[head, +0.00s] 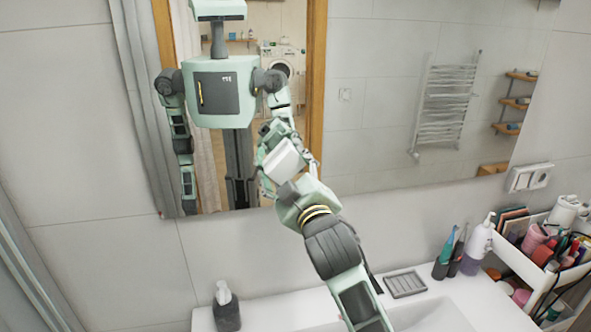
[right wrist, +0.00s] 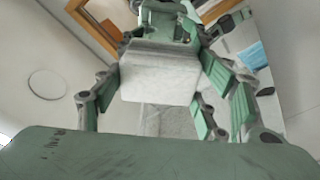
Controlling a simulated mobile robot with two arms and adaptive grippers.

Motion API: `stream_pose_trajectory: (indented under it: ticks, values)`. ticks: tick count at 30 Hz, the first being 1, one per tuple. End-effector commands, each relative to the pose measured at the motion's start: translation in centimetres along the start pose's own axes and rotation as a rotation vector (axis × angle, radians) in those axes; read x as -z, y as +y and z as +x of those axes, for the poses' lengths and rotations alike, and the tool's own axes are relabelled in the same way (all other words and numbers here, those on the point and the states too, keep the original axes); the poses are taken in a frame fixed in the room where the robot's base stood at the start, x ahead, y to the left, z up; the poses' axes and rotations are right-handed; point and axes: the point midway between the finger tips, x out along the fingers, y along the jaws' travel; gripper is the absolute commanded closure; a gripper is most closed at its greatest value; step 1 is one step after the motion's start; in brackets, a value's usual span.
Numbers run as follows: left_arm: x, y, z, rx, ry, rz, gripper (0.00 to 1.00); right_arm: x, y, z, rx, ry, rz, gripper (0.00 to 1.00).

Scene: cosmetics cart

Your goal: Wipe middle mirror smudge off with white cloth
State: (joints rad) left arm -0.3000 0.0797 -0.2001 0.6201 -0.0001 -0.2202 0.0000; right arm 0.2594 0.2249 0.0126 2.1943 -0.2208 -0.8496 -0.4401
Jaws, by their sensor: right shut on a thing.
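The mirror (head: 385,110) spans the wall in the head view and reflects my body. My right gripper (head: 287,172) is raised in front of its lower left part, shut on the white cloth (head: 283,160). In the right wrist view the white cloth (right wrist: 160,78) is a folded block between the fingers of my right gripper (right wrist: 158,92). The reflected gripper shows just beyond it, so the cloth is close to the glass; I cannot tell whether it touches. I cannot make out a smudge; the arm and cloth hide part of the glass. My left gripper itself is not in view.
Below the mirror is a white sink counter (head: 270,315) with a dark soap dispenser (head: 226,308), a soap dish (head: 405,284), toothbrushes in a cup (head: 443,265) and a pump bottle (head: 477,245). A white cosmetics organizer (head: 520,264) stands at right. Wall sockets (head: 530,177) are above it.

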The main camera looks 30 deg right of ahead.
Motion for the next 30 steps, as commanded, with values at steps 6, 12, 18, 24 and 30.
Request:
stream_pose_trajectory:
  ticks: [6,12,18,24,30]
  values:
    - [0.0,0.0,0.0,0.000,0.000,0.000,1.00,0.9,-0.9,0.1,0.002,0.001,0.004,0.55]
    - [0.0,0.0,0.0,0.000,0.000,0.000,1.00,2.1,-2.2,0.2,0.002,0.001,0.003,0.55]
    - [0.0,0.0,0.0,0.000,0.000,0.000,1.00,2.7,-2.7,0.2,0.000,0.001,0.001,0.55]
    - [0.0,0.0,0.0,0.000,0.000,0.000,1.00,2.7,-2.7,0.1,0.000,0.001,0.000,0.55]
    - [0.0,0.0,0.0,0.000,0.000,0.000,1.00,2.8,-2.7,-0.7,0.000,0.002,0.000,0.55]
